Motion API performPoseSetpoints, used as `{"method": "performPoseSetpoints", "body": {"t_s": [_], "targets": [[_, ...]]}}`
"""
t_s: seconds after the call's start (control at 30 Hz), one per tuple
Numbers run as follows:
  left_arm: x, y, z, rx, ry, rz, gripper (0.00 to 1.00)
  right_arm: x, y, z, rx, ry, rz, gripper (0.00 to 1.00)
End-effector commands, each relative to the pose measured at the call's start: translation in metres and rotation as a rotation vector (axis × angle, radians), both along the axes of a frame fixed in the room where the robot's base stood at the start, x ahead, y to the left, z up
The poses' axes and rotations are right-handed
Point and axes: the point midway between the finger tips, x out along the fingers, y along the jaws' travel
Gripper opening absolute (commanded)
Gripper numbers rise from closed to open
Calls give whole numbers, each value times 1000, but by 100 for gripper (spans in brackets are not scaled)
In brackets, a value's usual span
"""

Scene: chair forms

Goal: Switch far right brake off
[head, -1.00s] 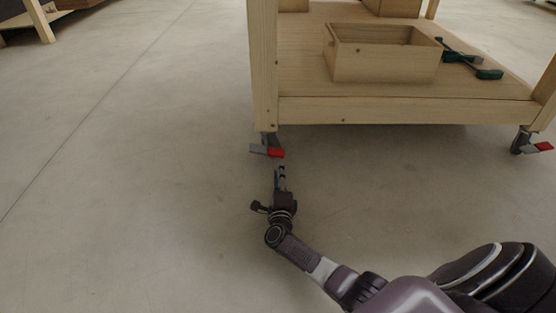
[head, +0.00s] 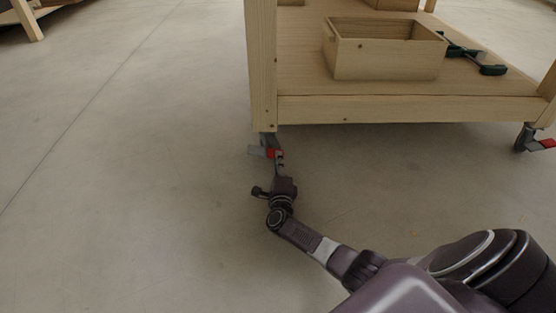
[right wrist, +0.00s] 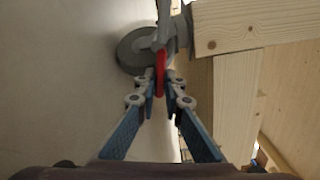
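The near caster (head: 268,140) under the workbench's near left leg has a red brake tab (head: 270,153) and a grey one beside it. In the right wrist view, the red brake tab (right wrist: 160,72) stands edge-on in front of a grey wheel (right wrist: 134,50). My right gripper (head: 279,157) is at this tab. In the right wrist view, its fingertips (right wrist: 161,82) are a little apart, one on each side of the tab's lower end. Whether they touch it cannot be told. Another caster with a red brake tab (head: 546,143) is at the right. My left gripper is not in view.
The wooden workbench (head: 400,110) stands above the casters, its lower beam close over my right gripper. An open wooden box (head: 380,62) and green-black clamps (head: 490,69) lie on its shelf. The floor to the left is clear.

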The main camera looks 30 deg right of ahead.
Motion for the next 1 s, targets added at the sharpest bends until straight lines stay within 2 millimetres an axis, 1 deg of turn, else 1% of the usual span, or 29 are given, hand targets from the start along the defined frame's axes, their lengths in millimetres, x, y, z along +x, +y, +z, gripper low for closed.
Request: {"method": "performPoseSetpoints", "body": {"t_s": [0.27, 0.47, 0.8, 1.0], "targets": [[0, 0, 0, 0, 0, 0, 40, 0, 0, 0, -1, 3, 0, 0], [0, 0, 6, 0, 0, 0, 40, 0, 0, 3, -37, 26, 0, 0], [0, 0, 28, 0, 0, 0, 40, 0, 0, 13, -215, 137, -1, 0], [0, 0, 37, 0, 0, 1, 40, 0, 2, 17, -323, 202, 1, 0]]}}
